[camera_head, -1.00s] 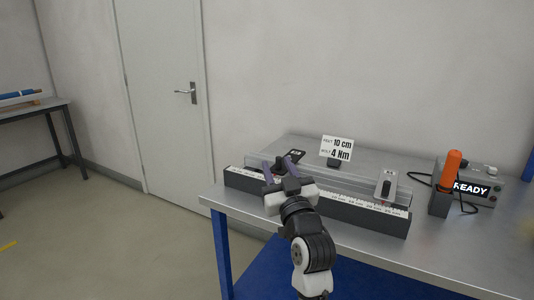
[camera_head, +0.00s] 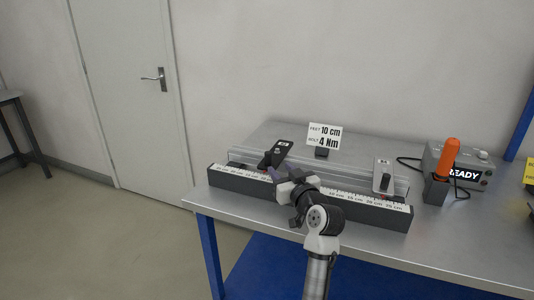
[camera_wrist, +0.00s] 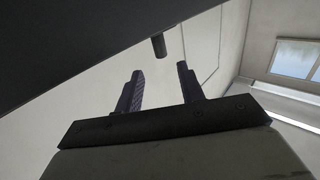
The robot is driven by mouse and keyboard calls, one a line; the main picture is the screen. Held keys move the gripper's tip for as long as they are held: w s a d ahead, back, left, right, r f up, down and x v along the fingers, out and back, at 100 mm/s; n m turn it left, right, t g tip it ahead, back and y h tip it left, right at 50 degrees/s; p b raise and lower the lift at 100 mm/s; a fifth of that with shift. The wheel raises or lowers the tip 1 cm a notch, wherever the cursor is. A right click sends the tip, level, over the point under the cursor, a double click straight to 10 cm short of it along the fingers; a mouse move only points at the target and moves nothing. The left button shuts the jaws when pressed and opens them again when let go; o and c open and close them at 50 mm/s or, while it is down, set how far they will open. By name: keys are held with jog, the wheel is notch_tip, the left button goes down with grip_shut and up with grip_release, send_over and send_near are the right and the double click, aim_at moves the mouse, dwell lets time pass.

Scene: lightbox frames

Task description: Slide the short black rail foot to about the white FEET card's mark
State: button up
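The short black rail foot (camera_head: 280,149), with a small white label, sits at the left part of the long rail fixture (camera_head: 240,183). The fixture's front carries a white scale in cm. The white card (camera_head: 324,133) behind the rail reads FEET 10 cm and BOLT 4 Nm. My gripper (camera_head: 273,172) is over the scale, just in front and to the right of the black foot; contact cannot be told. In the wrist view its two purple-grey fingers (camera_wrist: 159,76) stand apart, with a dark round peg (camera_wrist: 158,45) beyond the gap. My gripper hides part of the scale.
A grey foot (camera_head: 383,175) with a dark knob sits at the rail's right. An orange-handled tool (camera_head: 448,158) stands in a dark holder by a grey box (camera_head: 465,160) reading READY, with a black cable. The metal bench (camera_head: 460,234) is clear at front right.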

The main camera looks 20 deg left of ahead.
aim_at(270, 157)
jog(key=p+x, duration=0.2)
jog(key=x, duration=0.8)
grip_shut()
